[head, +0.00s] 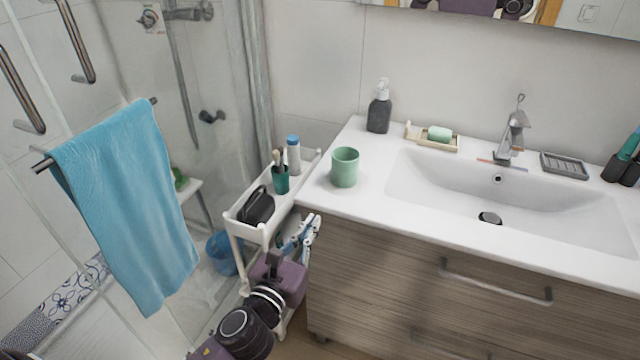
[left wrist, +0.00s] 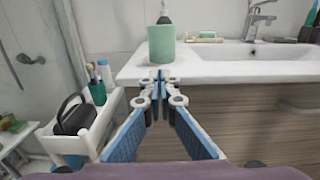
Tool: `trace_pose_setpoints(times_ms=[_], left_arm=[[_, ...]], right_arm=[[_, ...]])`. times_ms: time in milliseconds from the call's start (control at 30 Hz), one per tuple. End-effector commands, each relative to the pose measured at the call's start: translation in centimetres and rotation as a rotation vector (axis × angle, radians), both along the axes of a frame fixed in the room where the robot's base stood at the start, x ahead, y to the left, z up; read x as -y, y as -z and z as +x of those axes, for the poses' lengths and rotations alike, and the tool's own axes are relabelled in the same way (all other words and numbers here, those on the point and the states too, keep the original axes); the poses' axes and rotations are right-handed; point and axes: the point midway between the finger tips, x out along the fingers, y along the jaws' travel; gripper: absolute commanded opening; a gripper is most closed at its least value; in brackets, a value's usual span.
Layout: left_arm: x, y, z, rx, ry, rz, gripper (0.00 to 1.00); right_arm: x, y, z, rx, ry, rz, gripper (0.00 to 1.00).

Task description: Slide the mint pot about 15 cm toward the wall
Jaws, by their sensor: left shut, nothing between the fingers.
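The mint pot (head: 344,167) is a pale green cup standing upright on the white countertop, near the left front corner, left of the basin. It also shows in the left wrist view (left wrist: 162,44), straight ahead beyond the fingertips. My left gripper (head: 312,222) is in front of the counter's left front corner, below the pot and apart from it. In the left wrist view the left gripper (left wrist: 160,82) has its blue-padded fingers closed together at the tips with nothing between them. My right gripper is not in view.
A dark soap dispenser (head: 379,107) stands behind the pot near the wall, with a wooden soap tray (head: 452,148) to its right. The basin (head: 520,205) lies right of the pot. A white cart (head: 236,214) holding bottles stands left of the counter.

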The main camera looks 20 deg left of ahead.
Motion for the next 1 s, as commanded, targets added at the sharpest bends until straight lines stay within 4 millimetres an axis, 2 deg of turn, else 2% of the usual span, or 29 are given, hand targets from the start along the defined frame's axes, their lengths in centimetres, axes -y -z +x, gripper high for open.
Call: trace_pose_setpoints(times_ms=[167, 267, 700, 833, 1000], left_arm=[[0.1, -0.9, 1.0, 0.017, 0.001, 0.024, 0.00], [0.1, -1.0, 2.4, 0.017, 0.000, 0.022, 0.00], [0.4, -0.8, 10.9, 0.014, -0.001, 0.019, 0.00], [0.5, -0.7, 12.6, 0.013, 0.001, 0.017, 0.00], [0.5, -0.7, 13.7, 0.013, 0.001, 0.019, 0.00]], right_arm=[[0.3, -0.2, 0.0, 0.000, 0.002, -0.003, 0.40], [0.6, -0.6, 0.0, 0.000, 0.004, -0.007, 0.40], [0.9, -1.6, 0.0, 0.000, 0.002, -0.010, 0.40], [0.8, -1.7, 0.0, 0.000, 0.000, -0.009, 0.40], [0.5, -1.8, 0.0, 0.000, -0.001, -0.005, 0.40]])
